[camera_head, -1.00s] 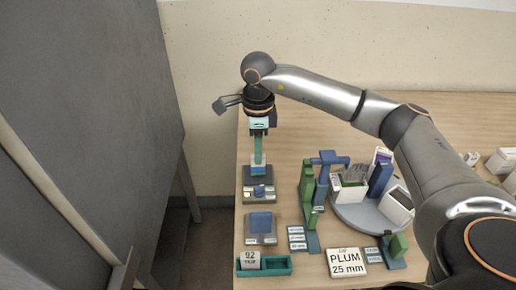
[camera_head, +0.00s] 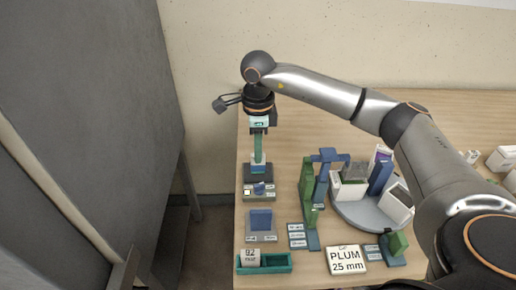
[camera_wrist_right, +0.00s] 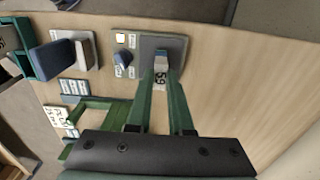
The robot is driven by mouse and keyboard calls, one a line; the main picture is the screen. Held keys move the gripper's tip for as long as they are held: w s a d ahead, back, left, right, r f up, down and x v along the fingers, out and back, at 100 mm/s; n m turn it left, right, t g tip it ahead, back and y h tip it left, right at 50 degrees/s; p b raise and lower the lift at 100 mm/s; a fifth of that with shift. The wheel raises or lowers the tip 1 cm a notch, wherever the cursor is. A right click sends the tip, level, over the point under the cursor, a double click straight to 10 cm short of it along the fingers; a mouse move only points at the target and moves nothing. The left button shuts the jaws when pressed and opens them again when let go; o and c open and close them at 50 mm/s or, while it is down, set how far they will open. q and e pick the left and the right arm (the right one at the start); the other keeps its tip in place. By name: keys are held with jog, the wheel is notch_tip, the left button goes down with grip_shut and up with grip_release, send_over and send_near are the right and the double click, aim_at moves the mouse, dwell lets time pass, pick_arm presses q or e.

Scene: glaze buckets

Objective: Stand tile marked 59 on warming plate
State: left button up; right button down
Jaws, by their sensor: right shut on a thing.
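My right gripper (camera_head: 258,160) points down at the far left part of the table and is shut on the tile marked 59 (camera_wrist_right: 160,77). The tile is upright between the green fingers, with a blue end showing towards the plate. The warming plate (camera_wrist_right: 174,47) is a dark grey square directly beneath it; it also shows in the head view (camera_head: 247,176). The tile's lower end is at or just above the plate; I cannot tell whether they touch. My left gripper is not in view.
A grey stand with a blue block (camera_head: 260,220) and a green tray (camera_head: 278,262) lie nearer. A loaded round turntable (camera_head: 365,218) and green-blue frame (camera_head: 307,185) stand to the right.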

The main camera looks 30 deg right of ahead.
jog(key=shift+f, duration=0.15)
jog(key=c, duration=0.7)
grip_release()
jog(key=shift+c, duration=0.2)
notch_tip(320, 180, up, 7)
jog(key=p, duration=0.5)
jog(key=shift+a, duration=0.1)
